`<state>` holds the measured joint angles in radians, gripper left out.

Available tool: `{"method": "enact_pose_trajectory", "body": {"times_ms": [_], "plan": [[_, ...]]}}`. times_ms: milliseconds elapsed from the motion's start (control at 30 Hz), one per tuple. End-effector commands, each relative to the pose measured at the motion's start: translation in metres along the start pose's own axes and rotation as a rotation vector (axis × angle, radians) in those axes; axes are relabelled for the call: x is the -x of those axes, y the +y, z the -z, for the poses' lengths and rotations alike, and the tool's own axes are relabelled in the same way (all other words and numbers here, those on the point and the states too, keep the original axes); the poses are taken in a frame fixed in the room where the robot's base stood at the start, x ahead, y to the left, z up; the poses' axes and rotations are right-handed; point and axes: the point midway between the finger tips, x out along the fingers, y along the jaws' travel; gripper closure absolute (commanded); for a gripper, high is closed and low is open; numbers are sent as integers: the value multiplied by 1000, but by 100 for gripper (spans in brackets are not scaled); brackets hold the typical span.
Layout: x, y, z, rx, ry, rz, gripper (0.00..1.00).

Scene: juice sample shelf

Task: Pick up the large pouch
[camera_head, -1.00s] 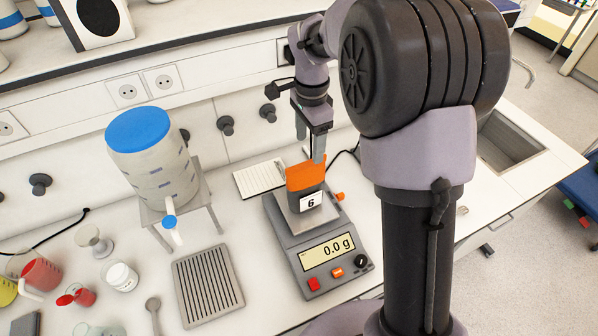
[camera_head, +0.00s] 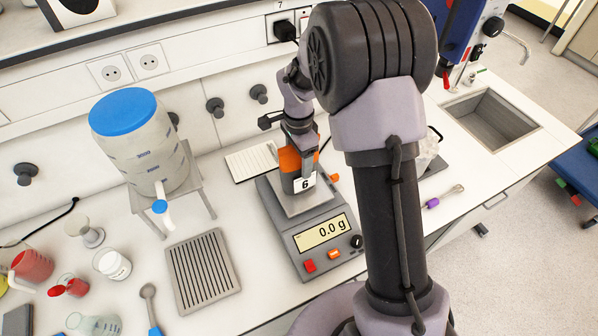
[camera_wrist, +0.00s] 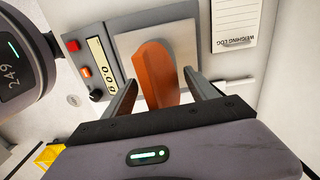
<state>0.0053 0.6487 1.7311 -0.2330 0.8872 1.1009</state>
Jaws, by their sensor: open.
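The large pouch (camera_head: 297,184) has an orange top, a dark body and a white label with a 6. It stands upright on the metal plate of the scale (camera_head: 325,231). In the wrist view the orange top of the pouch (camera_wrist: 155,62) lies between my two fingers. My gripper (camera_head: 296,152) is open and lowered over the pouch from above. The wrist view shows my gripper (camera_wrist: 161,80) with one finger on each side of the pouch; I cannot tell whether either finger touches it. My arm hides part of the scene to the right.
A weighing log pad (camera_head: 250,162) lies behind the scale. A blue-lidded container (camera_head: 140,150) on a stand and a slotted grey tray (camera_head: 203,272) are to the left. A sink (camera_head: 490,120) and a purple-handled whisk (camera_head: 445,196) are to the right. The wall is close behind.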

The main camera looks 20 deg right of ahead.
Motion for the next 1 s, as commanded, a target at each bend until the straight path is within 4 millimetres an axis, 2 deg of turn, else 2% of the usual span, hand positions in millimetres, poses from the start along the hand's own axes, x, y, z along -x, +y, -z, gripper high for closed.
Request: {"method": "enact_pose_trajectory", "body": {"times_ms": [700, 767, 1000], "plan": [[-5, 0, 0, 1, 0, 0, 33], [-5, 0, 0, 1, 0, 0, 41], [-5, 0, 0, 1, 0, 0, 88]]}}
